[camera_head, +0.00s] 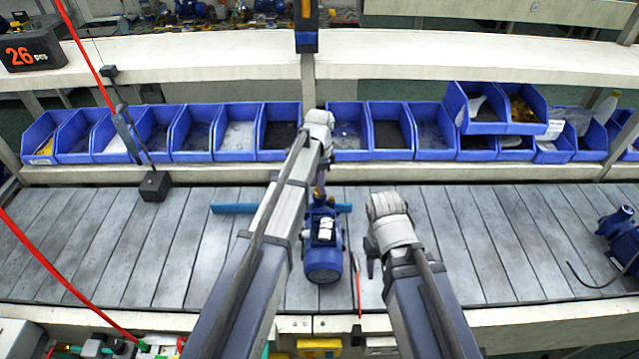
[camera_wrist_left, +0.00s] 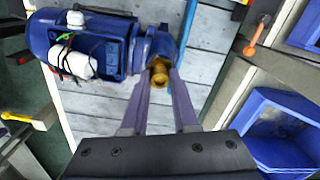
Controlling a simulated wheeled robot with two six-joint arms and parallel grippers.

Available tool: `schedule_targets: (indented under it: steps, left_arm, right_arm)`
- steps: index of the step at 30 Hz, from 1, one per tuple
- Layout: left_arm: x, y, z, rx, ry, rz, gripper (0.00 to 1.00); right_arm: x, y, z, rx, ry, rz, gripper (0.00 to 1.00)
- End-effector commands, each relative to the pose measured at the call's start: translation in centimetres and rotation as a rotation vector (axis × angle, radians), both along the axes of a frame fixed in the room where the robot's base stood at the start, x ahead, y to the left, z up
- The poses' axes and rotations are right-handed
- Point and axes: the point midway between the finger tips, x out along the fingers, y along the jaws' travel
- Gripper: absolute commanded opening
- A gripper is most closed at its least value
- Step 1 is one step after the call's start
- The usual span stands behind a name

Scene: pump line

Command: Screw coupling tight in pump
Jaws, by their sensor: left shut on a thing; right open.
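A blue pump (camera_head: 323,240) stands on the slatted conveyor in the middle of the head view. In the left wrist view the pump (camera_wrist_left: 95,42) lies across the upper left, with a white box and dark wires on it. A brass coupling (camera_wrist_left: 159,72) sits at the pump's port. My left gripper (camera_wrist_left: 159,80) is shut on the coupling, its two fingers on either side of it. In the head view my left gripper (camera_head: 319,185) reaches down behind the pump. My right gripper (camera_head: 370,258) is open and empty, to the right of the pump. How far the coupling is seated cannot be told.
A row of blue bins (camera_head: 238,132) lines the back of the conveyor. A blue bar (camera_head: 232,209) lies behind the pump. A red-handled tool (camera_head: 357,285) lies between pump and right gripper. Another pump (camera_head: 622,240) stands far right.

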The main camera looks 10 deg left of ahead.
Motion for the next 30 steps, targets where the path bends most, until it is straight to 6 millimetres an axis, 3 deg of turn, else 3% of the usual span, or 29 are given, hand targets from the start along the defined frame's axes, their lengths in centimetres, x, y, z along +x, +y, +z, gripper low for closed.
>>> schedule_targets:
  steps: [7,19,30]
  left_arm:
    - [-0.09,-0.01,-0.06,-0.001,0.002,-0.235,0.0]
    - [-0.11,-0.02,-0.06,-0.001,0.002,-0.293,0.0]
    - [-0.12,-0.02,-0.08,-0.001,0.003,-0.577,0.0]
  right_arm:
    - [0.0,0.0,-0.06,0.0,0.0,0.0,0.5]
    - [0.0,0.0,-0.06,0.0,0.0,0.0,0.5]
    - [-0.01,0.0,-0.08,0.0,0.0,0.0,0.5]
